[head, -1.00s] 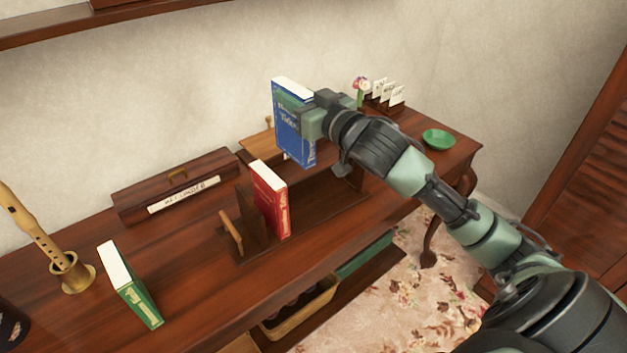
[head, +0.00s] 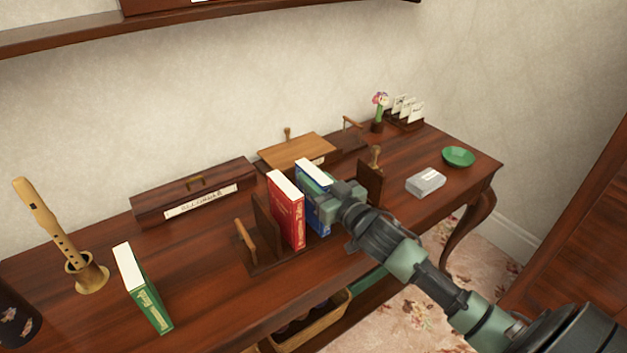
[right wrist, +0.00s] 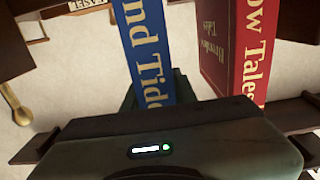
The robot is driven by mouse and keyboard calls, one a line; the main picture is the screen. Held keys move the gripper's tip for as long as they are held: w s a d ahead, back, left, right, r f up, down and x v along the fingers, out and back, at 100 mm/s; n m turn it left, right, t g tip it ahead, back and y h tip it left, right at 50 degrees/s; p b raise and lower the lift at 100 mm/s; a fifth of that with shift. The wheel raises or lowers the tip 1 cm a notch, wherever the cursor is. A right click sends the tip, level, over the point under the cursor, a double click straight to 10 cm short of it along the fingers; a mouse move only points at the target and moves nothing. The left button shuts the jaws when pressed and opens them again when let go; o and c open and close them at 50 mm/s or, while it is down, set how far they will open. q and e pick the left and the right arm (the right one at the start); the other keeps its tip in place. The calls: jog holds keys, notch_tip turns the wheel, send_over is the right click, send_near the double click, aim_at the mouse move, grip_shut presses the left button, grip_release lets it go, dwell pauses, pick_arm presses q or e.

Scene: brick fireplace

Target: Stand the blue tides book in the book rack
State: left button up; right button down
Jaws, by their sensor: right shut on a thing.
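The blue tides book (head: 320,221) is upright in the head view, low between the ends of the wooden book rack (head: 263,222). It stands just right of the red book (head: 287,213), which is upright in the rack. My right gripper (head: 322,187) is shut on the blue book's upper part. The blue spine also shows in the right wrist view (right wrist: 146,45), with a gap to the red book (right wrist: 237,45). Whether the blue book's bottom touches the rack base is hidden. My left gripper is not in view.
A green book (head: 143,290) stands at the left near a wooden recorder on its holder (head: 90,277). A long wooden box (head: 195,190) lies behind the rack. A grey-white box (head: 425,182) and green bowl (head: 458,157) are to the right.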

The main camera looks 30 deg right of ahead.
jog(key=shift+f, duration=0.1)
jog(key=shift+f, duration=0.15)
jog(key=c, duration=1.1)
grip_release()
jog(key=shift+s, duration=0.1)
jog(key=s, duration=0.8)
jog(key=s+d+b, duration=0.1)
jog(key=s, duration=0.2)
jog(key=shift+s, duration=0.4)
